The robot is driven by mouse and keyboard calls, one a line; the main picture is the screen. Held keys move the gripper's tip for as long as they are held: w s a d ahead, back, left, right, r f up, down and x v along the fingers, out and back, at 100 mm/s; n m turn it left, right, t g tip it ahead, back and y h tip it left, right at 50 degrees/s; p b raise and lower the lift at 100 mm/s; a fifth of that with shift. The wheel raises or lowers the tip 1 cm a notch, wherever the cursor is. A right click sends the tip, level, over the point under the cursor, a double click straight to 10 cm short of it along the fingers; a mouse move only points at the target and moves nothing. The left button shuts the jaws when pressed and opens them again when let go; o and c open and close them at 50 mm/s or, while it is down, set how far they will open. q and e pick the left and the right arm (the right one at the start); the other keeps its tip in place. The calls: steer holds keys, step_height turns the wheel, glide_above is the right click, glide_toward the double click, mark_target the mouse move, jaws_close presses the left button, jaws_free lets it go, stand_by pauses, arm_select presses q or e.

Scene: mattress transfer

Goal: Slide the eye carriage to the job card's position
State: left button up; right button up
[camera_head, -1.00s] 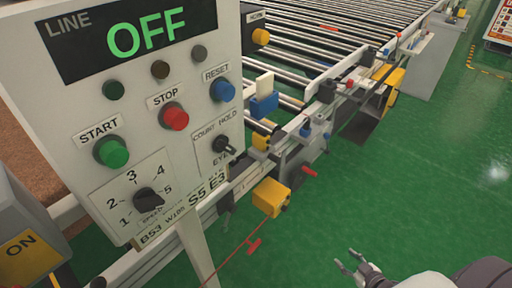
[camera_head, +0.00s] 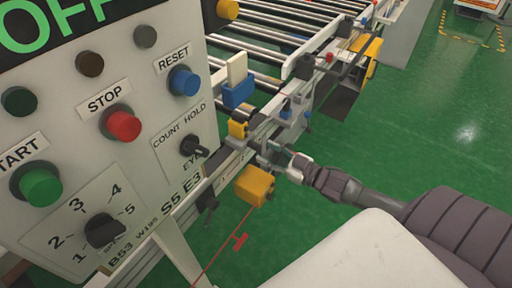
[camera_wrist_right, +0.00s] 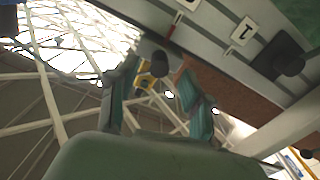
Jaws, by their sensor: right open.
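The eye carriage cannot be singled out for sure. A blue block with a white upper part (camera_head: 238,84) stands on the conveyor's near side rail, with a small yellow block (camera_head: 237,129) just below it. My right gripper (camera_head: 284,160) is open beside the rail, right of the small yellow block. Its two fingers also show in the right wrist view (camera_wrist_right: 158,98), apart, with a dark round knob (camera_wrist_right: 158,62) beyond their tips. Contact cannot be told. My left gripper is out of view.
The control panel (camera_head: 75,140), with buttons and knobs, fills the left. A yellow box (camera_head: 254,187) hangs below the rail, with a red pull cord (camera_head: 238,241) near it. Conveyor rollers (camera_head: 270,32) run behind. The green floor (camera_head: 430,120) at right is clear.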

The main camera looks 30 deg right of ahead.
mark_target(257, 147)
steer(key=shift+x, duration=2.3)
jaws_close()
